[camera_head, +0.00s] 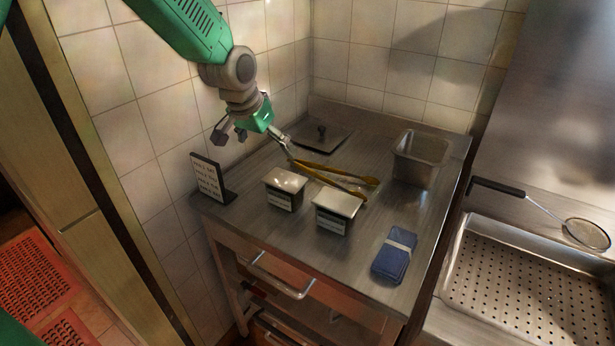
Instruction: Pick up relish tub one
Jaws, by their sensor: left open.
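Two small dark tubs with pale lids and white front labels stand upright on the steel counter: one tub (286,189) on the left and another tub (337,211) to its right and nearer. The labels are too small to read, so I cannot tell which is relish tub one. My left gripper (243,136) is open and empty, above the counter's back left part, behind and left of both tubs and apart from them. My right gripper is not in view.
Tongs (335,180) lie behind the tubs. A menu stand (210,178) is at the left edge. A steel pan (420,158), a lidded inset (320,136) and a folded blue cloth (393,258) occupy the counter (300,243). A strainer (585,234) is at right.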

